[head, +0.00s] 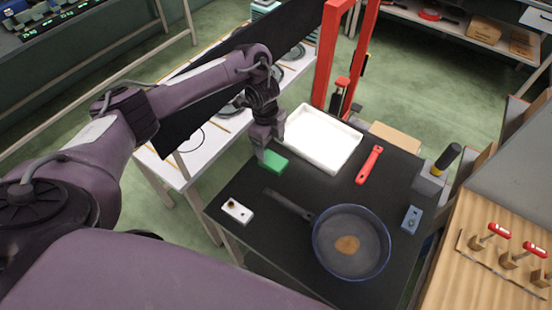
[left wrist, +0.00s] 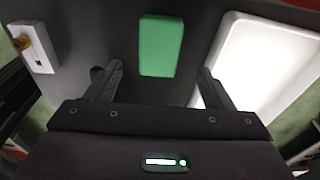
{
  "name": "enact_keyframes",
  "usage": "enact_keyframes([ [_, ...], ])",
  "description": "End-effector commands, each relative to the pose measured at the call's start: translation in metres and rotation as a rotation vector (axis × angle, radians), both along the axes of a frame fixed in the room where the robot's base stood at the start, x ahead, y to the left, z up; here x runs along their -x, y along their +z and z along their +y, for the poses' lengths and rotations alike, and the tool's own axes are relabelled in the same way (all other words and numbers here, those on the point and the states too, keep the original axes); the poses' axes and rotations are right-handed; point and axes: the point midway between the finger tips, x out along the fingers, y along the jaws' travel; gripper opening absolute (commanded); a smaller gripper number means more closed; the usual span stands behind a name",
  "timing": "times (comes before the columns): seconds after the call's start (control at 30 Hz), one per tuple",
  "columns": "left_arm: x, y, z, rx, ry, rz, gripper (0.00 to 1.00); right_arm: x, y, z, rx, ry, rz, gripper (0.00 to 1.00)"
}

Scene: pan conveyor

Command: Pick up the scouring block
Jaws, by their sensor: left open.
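The scouring block is a green rectangular block (head: 274,162) lying on the black table, left of the white tray. In the left wrist view the green block (left wrist: 160,46) lies ahead of the fingertips, between their lines. My left gripper (head: 269,152) is above and right beside the block in the head view. In the left wrist view its fingers (left wrist: 160,82) are spread with nothing between them. I cannot tell the exact height over the block. My right gripper is in neither view.
A white tray (head: 318,152) stands close right of the block. A frying pan (head: 350,268) with a brown patch, a white switch box (head: 237,211), a red-handled tool (head: 369,165) and a blue-grey box (head: 411,220) are also on the black table (head: 270,225). A red frame (head: 325,60) rises behind.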

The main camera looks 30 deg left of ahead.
Motion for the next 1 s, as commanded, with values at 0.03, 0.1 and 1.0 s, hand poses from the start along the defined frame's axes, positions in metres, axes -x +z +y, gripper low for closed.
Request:
enact_keyframes([
  [0.03, 0.001, -0.010, -0.001, 0.003, 0.001, 0.003, 0.75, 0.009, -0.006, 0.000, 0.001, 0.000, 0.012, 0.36],
  [0.1, 0.001, -0.017, -0.002, 0.003, 0.001, 0.002, 0.75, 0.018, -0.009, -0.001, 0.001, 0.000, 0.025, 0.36],
  [1.0, 0.001, -0.065, -0.004, 0.000, -0.001, 0.000, 0.43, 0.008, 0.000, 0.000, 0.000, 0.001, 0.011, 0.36],
])
